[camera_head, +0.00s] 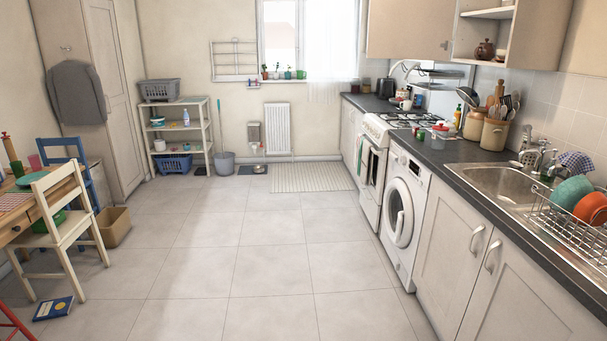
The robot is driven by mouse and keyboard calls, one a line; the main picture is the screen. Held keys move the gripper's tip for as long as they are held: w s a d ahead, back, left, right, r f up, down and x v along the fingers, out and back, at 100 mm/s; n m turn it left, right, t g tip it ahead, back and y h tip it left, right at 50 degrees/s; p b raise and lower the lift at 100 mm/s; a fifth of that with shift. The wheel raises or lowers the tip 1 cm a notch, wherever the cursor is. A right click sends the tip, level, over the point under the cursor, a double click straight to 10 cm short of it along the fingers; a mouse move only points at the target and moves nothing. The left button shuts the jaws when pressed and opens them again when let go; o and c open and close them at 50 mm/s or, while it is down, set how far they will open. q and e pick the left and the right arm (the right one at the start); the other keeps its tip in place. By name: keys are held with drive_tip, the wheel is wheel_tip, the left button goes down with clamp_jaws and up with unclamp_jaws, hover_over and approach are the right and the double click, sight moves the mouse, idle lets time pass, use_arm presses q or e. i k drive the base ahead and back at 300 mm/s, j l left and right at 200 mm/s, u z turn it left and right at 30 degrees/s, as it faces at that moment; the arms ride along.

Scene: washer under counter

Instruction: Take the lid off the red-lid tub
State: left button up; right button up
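The red-lid tub (438,141) stands on the dark counter above the washing machine, at the right of the view. It is a small clear tub, and its red lid (440,129) appears to be on top. It is far from the camera and small, so its details are hard to make out. Neither of my grippers shows in the view.
The washing machine (403,213) stands under the counter (470,170). Near the tub are a utensil crock (494,133), a tan jar (474,124) and small bottles. The sink (500,180) and dish rack (575,235) are nearer. The tiled floor (270,260) is clear in the middle; chairs stand left.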

sight(441, 128)
drive_tip(key=i+j+z, duration=0.1)
drive_tip(key=i, duration=0.35)
drive_tip(key=i+j+z, duration=0.1)
drive_tip(key=i, duration=0.4)
drive_tip(key=i+j, duration=0.2)
drive_tip(key=i, duration=0.25)
drive_tip(key=i+j+z, duration=0.15)
drive_tip(key=i, duration=0.3)
drive_tip(key=i+j+z, duration=1.1)
